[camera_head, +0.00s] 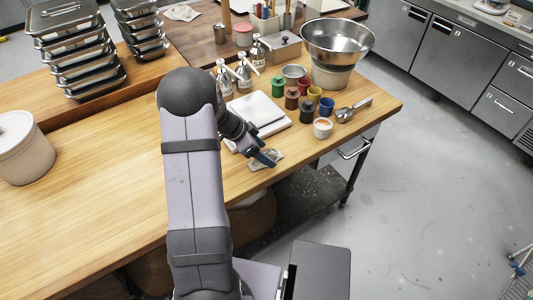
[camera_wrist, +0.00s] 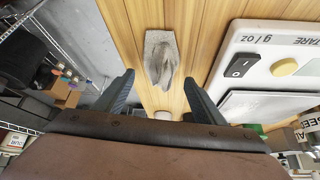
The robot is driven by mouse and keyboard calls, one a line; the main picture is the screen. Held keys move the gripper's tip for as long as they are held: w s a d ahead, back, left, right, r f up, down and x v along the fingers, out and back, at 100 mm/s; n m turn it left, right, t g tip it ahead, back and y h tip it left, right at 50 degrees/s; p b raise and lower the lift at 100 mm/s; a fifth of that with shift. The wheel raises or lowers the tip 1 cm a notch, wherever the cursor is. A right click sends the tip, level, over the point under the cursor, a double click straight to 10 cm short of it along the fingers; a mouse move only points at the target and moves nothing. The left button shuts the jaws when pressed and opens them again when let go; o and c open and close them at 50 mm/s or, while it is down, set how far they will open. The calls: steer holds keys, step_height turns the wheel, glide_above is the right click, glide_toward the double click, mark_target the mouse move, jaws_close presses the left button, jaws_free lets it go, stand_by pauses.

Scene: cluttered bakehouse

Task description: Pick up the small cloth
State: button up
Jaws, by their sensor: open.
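The small cloth (camera_head: 268,160) is grey and crumpled and lies on the wooden table near its front edge. In the wrist view the cloth (camera_wrist: 162,60) lies ahead of the fingers, roughly centred between them. My gripper (camera_head: 262,156) is above the table, just over or beside the cloth; the exact height cannot be told. In the wrist view my gripper (camera_wrist: 160,97) shows two fingers wide apart with nothing between them. In the head view the arm and gripper cover part of the cloth's surroundings.
A white scale (camera_head: 260,115) sits close behind the cloth, also in the wrist view (camera_wrist: 275,62). Several coloured cups, a small white cup (camera_head: 322,128) and a metal scoop (camera_head: 352,110) stand to the right. The table's front edge is near. Bare wood lies left.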

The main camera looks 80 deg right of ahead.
steer(key=shift+x, duration=0.75)
steer(key=c, duration=1.2)
steer(key=shift+o, duration=0.2)
steer(key=shift+r, duration=0.2)
step_height(320, 180, up, 28)
steer(key=b, duration=0.4)
steer(key=shift+f+b, duration=0.15)
steer(key=shift+b, duration=0.25)
